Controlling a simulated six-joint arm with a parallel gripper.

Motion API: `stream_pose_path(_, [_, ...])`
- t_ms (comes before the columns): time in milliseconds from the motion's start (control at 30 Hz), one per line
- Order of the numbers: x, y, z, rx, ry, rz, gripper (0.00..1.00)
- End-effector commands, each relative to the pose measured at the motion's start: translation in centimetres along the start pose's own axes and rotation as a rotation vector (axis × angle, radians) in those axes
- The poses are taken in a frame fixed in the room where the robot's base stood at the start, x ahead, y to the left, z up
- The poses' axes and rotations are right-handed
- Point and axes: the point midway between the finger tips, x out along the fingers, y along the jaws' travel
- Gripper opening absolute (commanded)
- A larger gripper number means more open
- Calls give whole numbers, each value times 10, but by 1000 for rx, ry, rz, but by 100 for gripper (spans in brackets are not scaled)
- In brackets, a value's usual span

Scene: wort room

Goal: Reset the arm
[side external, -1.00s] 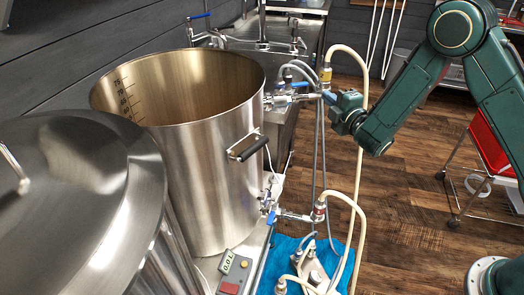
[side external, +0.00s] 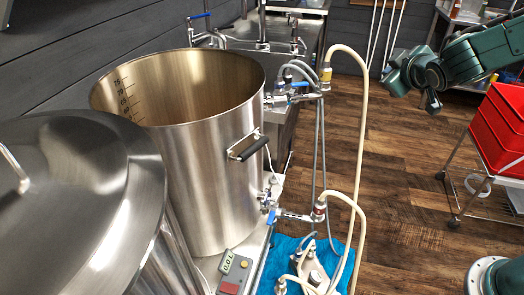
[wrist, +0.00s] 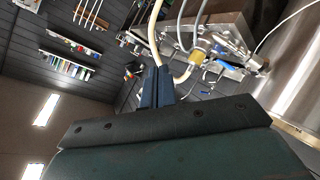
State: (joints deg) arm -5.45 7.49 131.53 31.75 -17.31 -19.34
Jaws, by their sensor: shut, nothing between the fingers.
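My gripper (side external: 396,82) is in the upper right of the side external view, above the wood floor and clear of the kettle and hoses. In the wrist view its two dark blue fingers (wrist: 157,86) are together with nothing held. The steel kettle (side external: 195,160) stands open-topped at centre left in the side external view; part of its wall shows at the right of the wrist view (wrist: 290,70). The blue-handled valve (side external: 300,86) at its upper port is apart from my gripper.
A cream hose (side external: 361,130) arches up from the upper fitting and down to the floor side. A lidded steel vessel (side external: 85,195) fills the lower left. Red bins (side external: 497,128) sit on a cart at right. The floor (side external: 410,190) between is free.

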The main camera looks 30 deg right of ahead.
Motion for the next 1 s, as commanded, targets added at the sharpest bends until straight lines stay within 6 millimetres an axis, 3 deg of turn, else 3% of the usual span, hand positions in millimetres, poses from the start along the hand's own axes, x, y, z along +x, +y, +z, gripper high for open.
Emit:
stream_pose_path(367, [-78,4,26,241,-145,-186,0])
stream_pose_path(1000, [-230,-26,87,417,-376,-510,0])
